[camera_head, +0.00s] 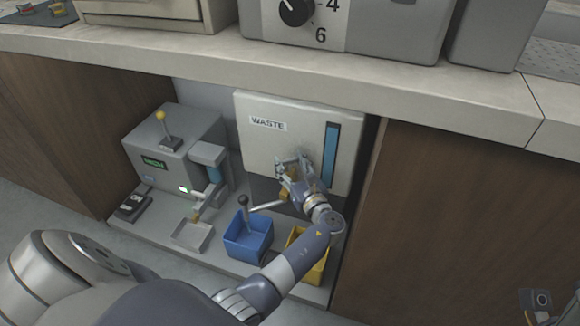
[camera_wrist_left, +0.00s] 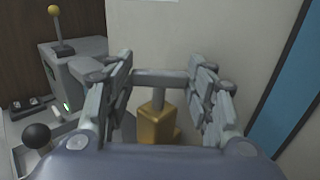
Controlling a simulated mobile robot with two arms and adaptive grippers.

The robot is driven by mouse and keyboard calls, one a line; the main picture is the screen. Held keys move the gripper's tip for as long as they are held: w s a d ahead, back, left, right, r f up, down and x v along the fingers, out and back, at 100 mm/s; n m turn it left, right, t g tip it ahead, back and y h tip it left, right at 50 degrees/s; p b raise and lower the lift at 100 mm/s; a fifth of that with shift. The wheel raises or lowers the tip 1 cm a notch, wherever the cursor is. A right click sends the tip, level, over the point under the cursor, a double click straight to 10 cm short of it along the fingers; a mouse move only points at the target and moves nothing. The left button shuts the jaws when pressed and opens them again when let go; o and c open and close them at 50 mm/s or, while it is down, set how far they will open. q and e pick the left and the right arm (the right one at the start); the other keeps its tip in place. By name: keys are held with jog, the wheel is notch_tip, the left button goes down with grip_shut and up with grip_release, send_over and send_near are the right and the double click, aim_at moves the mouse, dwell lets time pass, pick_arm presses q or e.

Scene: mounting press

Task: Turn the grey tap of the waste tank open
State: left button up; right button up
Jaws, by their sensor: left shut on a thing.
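The waste tank (camera_head: 262,145) is a pale box labelled WASTE with a blue level strip, under the counter. Its grey tap (camera_wrist_left: 160,76) is a crossbar on a short stem above a brass body (camera_wrist_left: 157,122). In the left wrist view the bar lies crosswise between the fingers of my left gripper (camera_wrist_left: 160,88), which is shut on it with fingers at both ends. In the head view my left gripper (camera_head: 291,170) is at the tank's lower front and hides most of the tap.
A blue bin (camera_head: 248,240) and a yellow bin (camera_head: 316,273) stand below the tank. A black-knobbed lever (camera_head: 243,201) rises by the blue bin. A grey machine (camera_head: 170,150) with a yellow-knobbed lever stands left. The counter edge (camera_head: 400,100) overhangs; a wooden panel (camera_head: 450,210) closes the right side.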

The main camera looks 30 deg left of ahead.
pick_arm(q)
jog(key=shift+n+g, duration=0.3)
jog(key=shift+g, duration=0.1)
jog(key=o, duration=1.1)
jog(key=shift+c, duration=0.2)
jog(key=shift+r, duration=0.1)
notch_tip(320, 180, up, 10)
